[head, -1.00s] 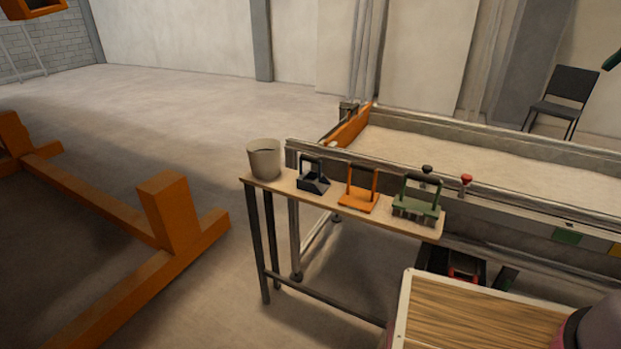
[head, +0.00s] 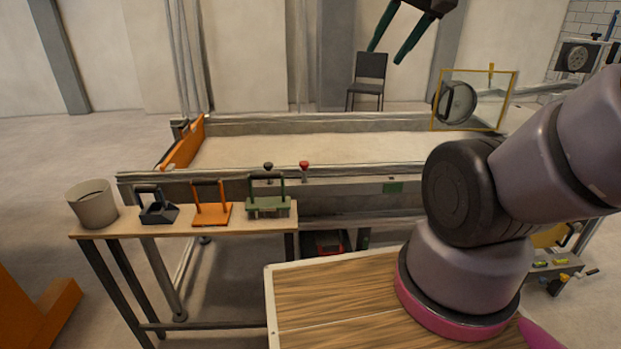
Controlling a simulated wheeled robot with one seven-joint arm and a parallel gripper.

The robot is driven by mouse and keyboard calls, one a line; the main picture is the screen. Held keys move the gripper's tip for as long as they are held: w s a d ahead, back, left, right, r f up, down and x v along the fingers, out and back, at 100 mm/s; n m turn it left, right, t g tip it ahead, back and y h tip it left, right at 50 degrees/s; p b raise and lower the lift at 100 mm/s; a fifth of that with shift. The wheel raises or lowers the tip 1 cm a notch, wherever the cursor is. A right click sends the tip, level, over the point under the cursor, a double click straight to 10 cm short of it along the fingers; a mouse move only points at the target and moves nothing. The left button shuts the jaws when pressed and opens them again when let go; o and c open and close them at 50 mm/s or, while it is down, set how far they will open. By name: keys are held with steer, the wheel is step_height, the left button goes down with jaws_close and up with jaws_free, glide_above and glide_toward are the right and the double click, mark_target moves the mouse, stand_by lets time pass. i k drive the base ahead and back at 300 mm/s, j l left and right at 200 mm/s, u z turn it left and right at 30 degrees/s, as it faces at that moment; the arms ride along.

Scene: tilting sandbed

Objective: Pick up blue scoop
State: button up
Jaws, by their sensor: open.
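The blue scoop (head: 158,211), dark blue-grey with an upright black handle, sits on a narrow wooden shelf (head: 115,228) at the left of the head view. It stands between a grey bucket and an orange tool. My gripper (head: 391,48) is at the top of the view, with two dark green fingers spread apart and nothing between them. It is far up and to the right of the scoop, and its upper part is cut off by the frame edge.
The grey bucket (head: 92,204) stands left of the scoop; the orange tool (head: 211,206) and a green rake-like tool (head: 268,200) stand right. The sandbed (head: 300,150) lies behind the shelf, with black and red knobs (head: 304,170) on its near side. A chair (head: 368,80) is farther back.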

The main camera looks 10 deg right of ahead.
mark_target(155, 203)
steer(key=i+j+u, duration=0.3)
steer(key=u, duration=0.2)
steer(key=i+j+u, duration=0.45)
steer(key=k+l, duration=0.05)
